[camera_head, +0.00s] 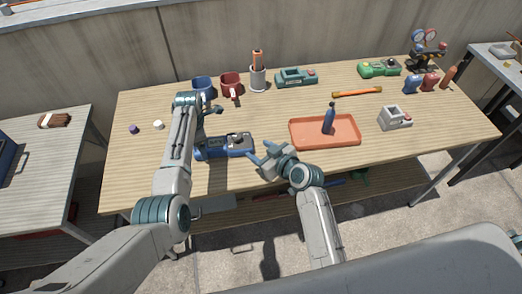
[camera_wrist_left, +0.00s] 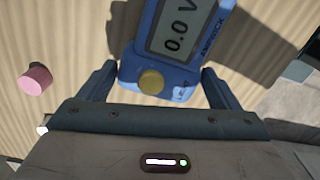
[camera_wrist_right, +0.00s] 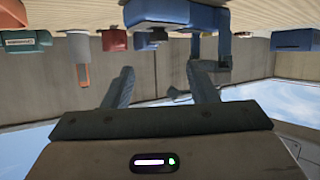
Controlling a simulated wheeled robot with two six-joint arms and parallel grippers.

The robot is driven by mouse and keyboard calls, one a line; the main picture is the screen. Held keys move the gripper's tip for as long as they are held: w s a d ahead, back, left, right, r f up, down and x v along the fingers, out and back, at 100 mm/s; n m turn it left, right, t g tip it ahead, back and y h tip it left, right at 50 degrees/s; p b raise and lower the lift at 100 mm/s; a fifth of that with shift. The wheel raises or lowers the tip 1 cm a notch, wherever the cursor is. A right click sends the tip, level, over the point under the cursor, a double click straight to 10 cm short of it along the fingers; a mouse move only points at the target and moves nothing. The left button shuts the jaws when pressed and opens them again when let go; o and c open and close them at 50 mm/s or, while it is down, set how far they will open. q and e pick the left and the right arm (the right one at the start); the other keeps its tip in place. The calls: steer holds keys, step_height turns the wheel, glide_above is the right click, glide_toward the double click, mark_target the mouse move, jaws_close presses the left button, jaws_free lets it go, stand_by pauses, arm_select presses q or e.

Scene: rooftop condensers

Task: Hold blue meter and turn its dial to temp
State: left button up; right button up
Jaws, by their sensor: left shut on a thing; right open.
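The blue meter (camera_head: 226,146) lies near the front edge of the table, left of the tray. In the left wrist view the meter (camera_wrist_left: 196,32) shows a grey screen reading "0.0 V" and a round yellow dial (camera_wrist_left: 151,82).
An orange tray (camera_head: 345,143) with a dark blue bottle (camera_head: 329,118) stands to the right. A grey device (camera_head: 395,118) is further right. The table's left end is mostly clear.

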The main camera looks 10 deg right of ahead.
mark_target(238, 137)
steer(key=shift+n+g+y, duration=0.5)
steer(key=shift+n+y, duration=0.1)
steer(key=shift+y, duration=0.3)
steer(key=x, duration=0.4)
steer(key=w+d+x, duration=0.1)
steer(key=x, duration=0.7)
steer(key=shift+w+d+r, duration=0.1)
steer(key=shift+w+d, duration=0.15)
steer(key=shift+w, duration=0.05)
steer(key=c, duration=1)
steer(key=shift+o, duration=0.2)
